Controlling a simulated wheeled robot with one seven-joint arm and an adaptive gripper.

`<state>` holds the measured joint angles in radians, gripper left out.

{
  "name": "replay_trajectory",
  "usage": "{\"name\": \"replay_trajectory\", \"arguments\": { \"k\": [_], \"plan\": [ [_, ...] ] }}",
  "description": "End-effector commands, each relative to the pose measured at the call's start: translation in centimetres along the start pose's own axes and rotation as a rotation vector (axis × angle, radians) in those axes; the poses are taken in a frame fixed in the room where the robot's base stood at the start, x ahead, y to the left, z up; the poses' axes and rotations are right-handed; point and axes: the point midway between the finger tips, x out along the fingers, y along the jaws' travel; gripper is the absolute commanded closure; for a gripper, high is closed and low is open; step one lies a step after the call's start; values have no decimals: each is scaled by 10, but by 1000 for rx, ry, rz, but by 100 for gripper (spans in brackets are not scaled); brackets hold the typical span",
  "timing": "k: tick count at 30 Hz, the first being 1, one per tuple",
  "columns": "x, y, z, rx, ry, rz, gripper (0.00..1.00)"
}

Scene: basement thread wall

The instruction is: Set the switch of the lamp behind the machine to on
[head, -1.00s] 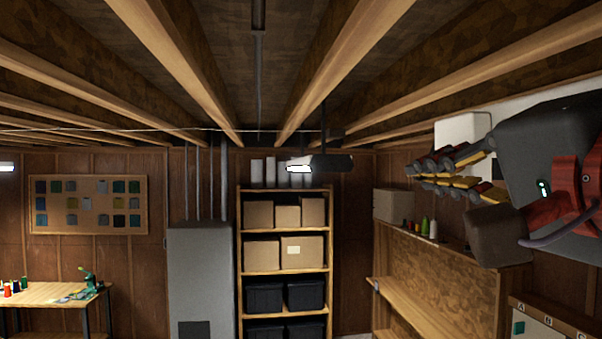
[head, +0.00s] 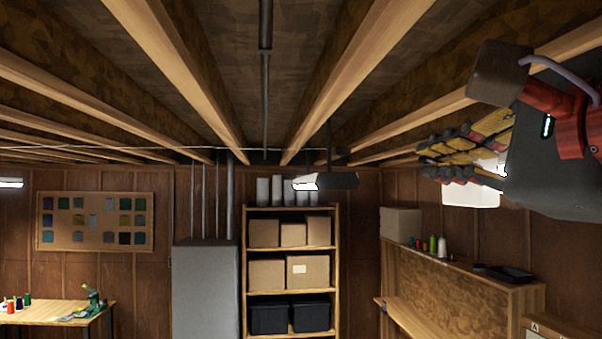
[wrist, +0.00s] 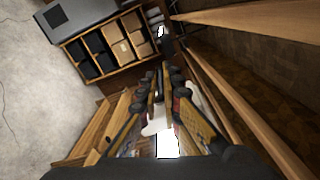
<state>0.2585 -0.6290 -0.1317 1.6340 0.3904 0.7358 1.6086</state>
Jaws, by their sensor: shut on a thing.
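My gripper (head: 440,160) is at the upper right of the head view, its jointed yellow and dark fingers pointing left. A white block-like thing (head: 470,194), which may be part of the machine, shows just below the fingers and is partly hidden by them. A very bright spot, perhaps the lamp (head: 502,169), shows beside the finger bases. In the wrist view a white thing (wrist: 158,124) lies between the fingers and my gripper looks shut on it, though its outline is unclear. A glaring white patch (wrist: 168,146) is just below it. I cannot make out a switch.
A wooden bench unit (head: 450,275) stands at the right, with thread spools (head: 437,245) and a dark tray (head: 508,273) on top. A rack of boxes (head: 290,215) stands at the back. Ceiling beams (head: 350,75) run close above my gripper. A hanging lamp (head: 325,182) is farther off.

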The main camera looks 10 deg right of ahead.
Motion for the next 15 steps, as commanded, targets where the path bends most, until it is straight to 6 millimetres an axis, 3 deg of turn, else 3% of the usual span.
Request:
{"name": "replay_trajectory", "arguments": {
  "k": [15],
  "plan": [
    [1,-3,-1,119,0,3,100]
  ]
}}
